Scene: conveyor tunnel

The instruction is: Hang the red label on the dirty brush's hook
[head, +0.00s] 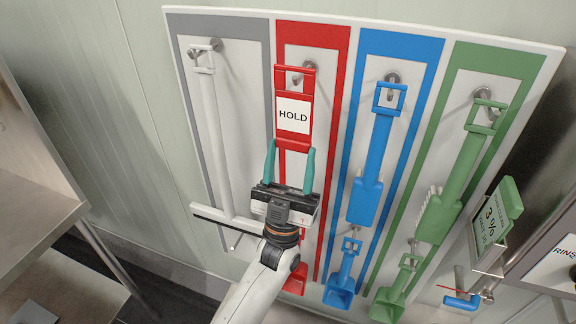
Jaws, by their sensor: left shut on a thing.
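The red label (278,125), a red frame with a white "HOLD" card and an open loop at its top, is upright in front of the red-bordered panel. My left gripper (290,148) has its teal fingers on either side of the label's lower end and is shut on it. The red panel's hook (307,67) shows at the label's top loop; I cannot tell whether the loop is over it or only in front of it. No brush shows clear dirt, and part of the red panel is hidden behind the label and gripper. My right gripper is out of view.
The wall board (360,30) has grey, red, blue and green panels. A white squeegee (215,130), a blue brush (365,195) and a green brush (440,215) hang beside the label. A red scoop (296,280) hangs low. Metal furniture (40,180) stands left; a green sign (500,212) is right.

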